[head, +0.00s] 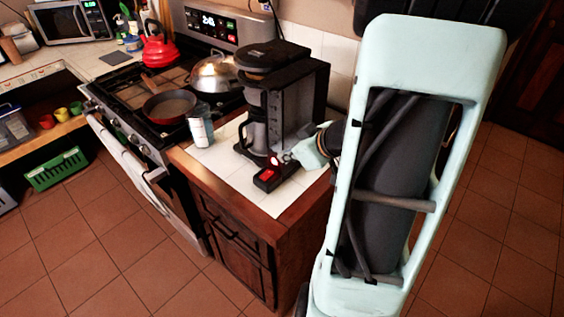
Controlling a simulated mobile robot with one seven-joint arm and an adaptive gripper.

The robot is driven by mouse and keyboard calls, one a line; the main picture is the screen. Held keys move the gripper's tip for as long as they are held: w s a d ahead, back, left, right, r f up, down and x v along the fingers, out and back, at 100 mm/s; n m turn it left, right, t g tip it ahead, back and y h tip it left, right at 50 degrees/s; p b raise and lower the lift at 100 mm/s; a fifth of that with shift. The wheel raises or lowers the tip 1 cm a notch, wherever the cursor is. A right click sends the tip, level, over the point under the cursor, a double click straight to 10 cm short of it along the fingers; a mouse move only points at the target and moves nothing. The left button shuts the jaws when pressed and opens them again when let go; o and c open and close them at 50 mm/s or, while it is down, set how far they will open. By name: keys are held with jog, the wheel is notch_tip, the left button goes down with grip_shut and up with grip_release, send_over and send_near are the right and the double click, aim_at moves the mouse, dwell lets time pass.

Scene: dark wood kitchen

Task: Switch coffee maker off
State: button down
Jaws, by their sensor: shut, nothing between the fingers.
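The black coffee maker (300,100) stands on the white-tiled counter, with its carafe (256,135) on the left side. A red switch (267,174) shows bright on the black base at the machine's front. My gripper (281,160) is shut and empty, coming in from the right. Its tip is small in the picture, just right of and above the red switch. I cannot tell whether it touches the switch or the machine. My arm hides what lies behind it on the right.
A white can (200,127) stands left of the coffee maker. Beyond it is the stove with a frying pan (170,105), a lidded pot (213,75) and a red kettle (158,48). The counter's front corner (272,228) is close to my arm. Tiled floor in front is clear.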

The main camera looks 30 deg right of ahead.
jog(key=b, duration=0.3)
send_over(268, 171)
jog(key=s, duration=0.3)
jog(key=f, duration=0.6)
jog(key=shift+w+a+f, duration=0.1)
jog(key=shift+w+f, duration=0.1)
jog(key=shift+f, duration=0.2)
jog(key=shift+s+d+f+b, duration=0.15)
jog(key=shift+f+b, duration=0.15)
jog(key=shift+f, duration=0.3)
jog(key=shift+w+d+f+b, duration=0.1)
jog(key=shift+f+b, duration=0.15)
jog(key=shift+f, duration=0.35)
jog(key=shift+d+f, duration=0.1)
jog(key=shift+f, duration=0.35)
jog(key=shift+f, duration=0.2)
